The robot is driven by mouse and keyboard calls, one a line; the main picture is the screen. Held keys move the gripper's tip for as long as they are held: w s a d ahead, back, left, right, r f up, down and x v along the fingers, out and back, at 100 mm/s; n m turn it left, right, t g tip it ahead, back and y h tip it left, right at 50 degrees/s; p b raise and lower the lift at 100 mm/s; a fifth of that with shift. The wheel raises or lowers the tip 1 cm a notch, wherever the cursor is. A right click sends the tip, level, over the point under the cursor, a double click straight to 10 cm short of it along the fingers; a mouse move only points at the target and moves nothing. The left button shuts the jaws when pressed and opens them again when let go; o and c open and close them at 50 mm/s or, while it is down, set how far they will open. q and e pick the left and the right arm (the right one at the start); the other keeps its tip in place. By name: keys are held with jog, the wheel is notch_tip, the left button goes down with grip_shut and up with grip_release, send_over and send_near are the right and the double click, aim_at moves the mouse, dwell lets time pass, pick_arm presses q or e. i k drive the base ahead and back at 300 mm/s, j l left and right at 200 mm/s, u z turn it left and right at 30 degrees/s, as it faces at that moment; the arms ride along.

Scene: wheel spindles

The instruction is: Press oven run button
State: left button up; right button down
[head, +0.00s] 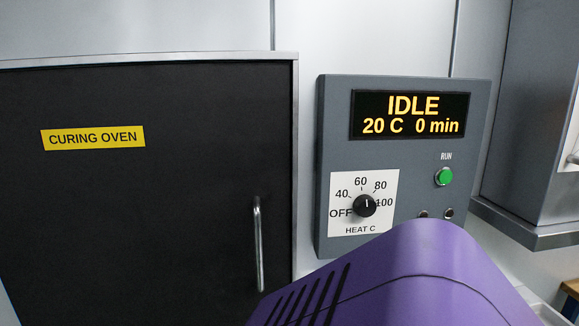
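The green run button (444,177) sits on the right side of the grey control panel (335,130), under the label RUN. The panel's display (411,115) reads IDLE, 20 C, 0 min. The black heat dial (364,205) is on a white scale marked OFF, 40, 60, 80 and 100. Its white pointer mark is near the top. The black curing oven door (130,215) is at the left and looks closed. Neither of my grippers shows in the head view.
A vertical metal handle (258,245) stands out from the oven door. A purple rounded body (420,275) fills the bottom middle and covers the panel's lower right part, close below two small dark fittings. A grey metal cabinet (530,120) is at the right.

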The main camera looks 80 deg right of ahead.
aim_at(445, 176)
jog(key=z, duration=3.1)
